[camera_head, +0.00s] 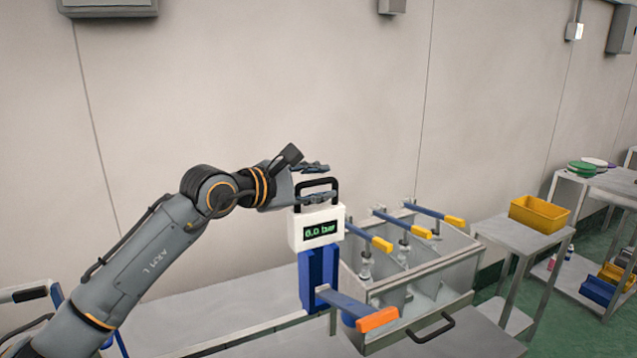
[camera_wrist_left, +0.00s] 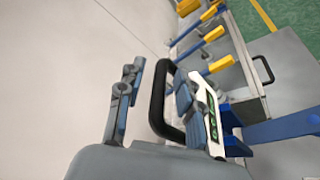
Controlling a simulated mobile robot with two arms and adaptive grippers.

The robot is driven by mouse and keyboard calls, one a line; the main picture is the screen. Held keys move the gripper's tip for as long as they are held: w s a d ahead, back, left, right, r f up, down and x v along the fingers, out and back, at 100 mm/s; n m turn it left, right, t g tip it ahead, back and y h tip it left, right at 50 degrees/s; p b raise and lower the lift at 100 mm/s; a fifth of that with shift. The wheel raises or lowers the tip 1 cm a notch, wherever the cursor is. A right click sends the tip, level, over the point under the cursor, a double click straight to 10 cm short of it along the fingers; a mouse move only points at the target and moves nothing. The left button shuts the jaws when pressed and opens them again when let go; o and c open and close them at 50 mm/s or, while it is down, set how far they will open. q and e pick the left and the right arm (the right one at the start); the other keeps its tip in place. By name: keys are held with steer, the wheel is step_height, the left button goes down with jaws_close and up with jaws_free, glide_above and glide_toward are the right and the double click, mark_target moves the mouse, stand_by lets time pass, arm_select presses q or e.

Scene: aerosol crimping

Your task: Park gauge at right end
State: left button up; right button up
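The gauge (camera_head: 306,231) is a white box with a green-lit display reading in bar and a black loop handle (camera_head: 336,194) on top. It sits above a blue upright holder (camera_head: 312,275) left of the metal tank. In the left wrist view the handle (camera_wrist_left: 157,95) shows close up, beside the white gauge box (camera_wrist_left: 213,125). My left gripper (camera_head: 320,183) is open at the handle, and in the wrist view its fingers (camera_wrist_left: 158,75) lie on either side of it, with a gap at least on the left. My right gripper is not in view.
A blue lever with an orange grip (camera_head: 377,319) juts forward below the gauge. The metal tank (camera_head: 420,275) right of it carries several blue levers with yellow grips (camera_head: 376,243). A yellow bin (camera_head: 538,213) stands on a side table. The bench left of the holder is clear.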

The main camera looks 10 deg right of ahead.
arm_select(q)
steer(key=shift+a, duration=0.1)
steer(key=v, duration=1.2)
steer(key=shift+f, duration=0.1)
